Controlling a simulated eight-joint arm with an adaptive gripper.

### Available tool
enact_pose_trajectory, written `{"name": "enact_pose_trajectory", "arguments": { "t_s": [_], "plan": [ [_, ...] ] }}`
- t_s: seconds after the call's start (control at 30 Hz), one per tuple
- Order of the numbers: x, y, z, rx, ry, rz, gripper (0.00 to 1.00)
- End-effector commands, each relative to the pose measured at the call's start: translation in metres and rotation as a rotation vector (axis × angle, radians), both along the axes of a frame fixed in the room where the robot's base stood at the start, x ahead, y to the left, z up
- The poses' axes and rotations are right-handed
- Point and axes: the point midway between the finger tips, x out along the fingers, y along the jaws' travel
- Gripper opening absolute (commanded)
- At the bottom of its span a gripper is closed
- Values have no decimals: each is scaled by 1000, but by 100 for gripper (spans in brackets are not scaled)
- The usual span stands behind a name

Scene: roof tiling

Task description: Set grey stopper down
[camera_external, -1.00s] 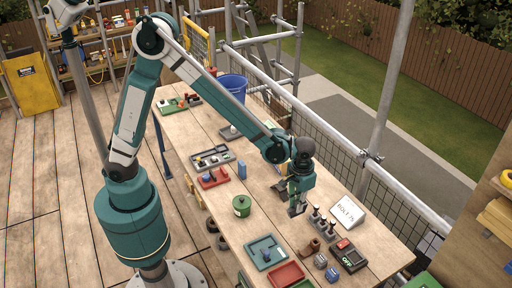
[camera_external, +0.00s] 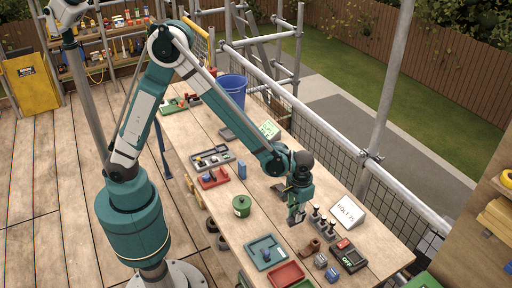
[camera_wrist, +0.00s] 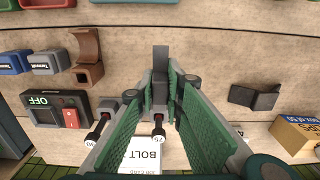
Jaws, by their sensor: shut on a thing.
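My gripper (camera_external: 297,218) is low over the right-hand part of the workbench, fingers pointing down. In the wrist view my gripper (camera_wrist: 160,88) has its green-padded fingers closed around a grey blocky piece, the grey stopper (camera_wrist: 160,60), which sticks out beyond the fingertips. In the external view the stopper is mostly hidden by the fingers, and I cannot tell whether it touches the bench.
A switch box marked OFF (camera_external: 349,257) and a brown bracket (camera_external: 311,246) lie near the bench's front right. A green pot (camera_external: 241,206), a teal tray (camera_external: 264,252) and a red tray (camera_external: 286,274) stand left and front. Bare wood lies between the pot and my gripper.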

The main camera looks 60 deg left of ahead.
Motion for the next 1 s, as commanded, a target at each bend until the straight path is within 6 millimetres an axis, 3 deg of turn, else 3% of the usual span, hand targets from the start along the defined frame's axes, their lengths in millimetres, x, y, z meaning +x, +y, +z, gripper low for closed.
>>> {"name": "enact_pose_trajectory", "arguments": {
  "t_s": [0.37,0.8,1.0],
  "plan": [
    [0,0,-2,0,0,0,2],
    [0,0,-36,0,0,0,2],
    [0,0,-39,0,0,0,2]
  ]
}}
